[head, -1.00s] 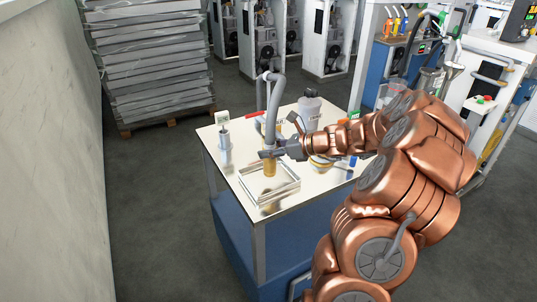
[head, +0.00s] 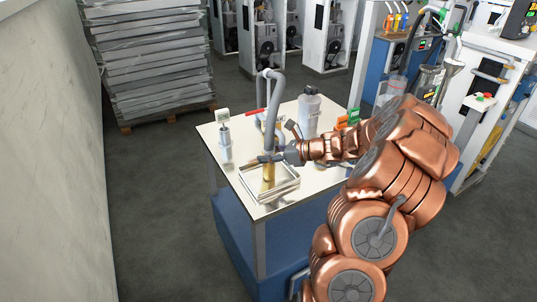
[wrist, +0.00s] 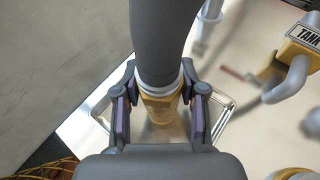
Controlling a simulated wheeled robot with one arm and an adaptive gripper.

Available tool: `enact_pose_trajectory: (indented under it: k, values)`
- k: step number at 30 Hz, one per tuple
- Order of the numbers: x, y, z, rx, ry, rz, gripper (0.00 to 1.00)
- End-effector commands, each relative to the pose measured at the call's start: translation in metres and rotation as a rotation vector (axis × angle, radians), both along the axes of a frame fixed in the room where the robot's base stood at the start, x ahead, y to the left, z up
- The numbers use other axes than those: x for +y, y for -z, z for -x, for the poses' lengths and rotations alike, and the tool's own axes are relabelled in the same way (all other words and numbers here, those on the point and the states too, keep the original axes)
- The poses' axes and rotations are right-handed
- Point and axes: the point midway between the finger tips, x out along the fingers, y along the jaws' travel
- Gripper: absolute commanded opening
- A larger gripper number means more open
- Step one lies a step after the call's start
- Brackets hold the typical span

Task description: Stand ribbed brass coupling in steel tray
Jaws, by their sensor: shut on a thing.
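The brass coupling (head: 268,173) hangs upright at the lower end of a thick grey hose. It also shows in the wrist view (wrist: 160,105), below a pale collar; its ribs are too small to make out. My gripper (head: 267,159) is shut on it, with one finger on each side in the wrist view (wrist: 160,112). The shiny steel tray (head: 286,190) lies on the table under the coupling. The tray's rim shows on both sides of my fingers in the wrist view (wrist: 228,120). I cannot tell whether the coupling's lower end touches the tray floor.
The grey hose (head: 274,100) arches above the table (head: 240,150). A small stand with a pale head (head: 225,140) is at the left, and a grey canister (head: 309,115) stands behind my arm.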

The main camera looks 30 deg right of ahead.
Motion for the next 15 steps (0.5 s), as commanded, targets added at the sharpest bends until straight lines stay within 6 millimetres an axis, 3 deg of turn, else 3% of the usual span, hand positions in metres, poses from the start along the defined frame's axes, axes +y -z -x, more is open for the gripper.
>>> enact_pose_trajectory:
  k: [1,2,8,15]
  values:
    - [0.0000,0.0009,-0.0002,-0.001,0.000,-0.002,0.00]
    - [0.0000,0.0009,-0.0001,-0.001,0.000,-0.001,0.44]
    - [-0.0001,0.0008,-0.0001,0.000,0.000,0.000,0.65]
    - [0.0001,0.0009,0.0000,0.000,0.000,0.000,0.66]
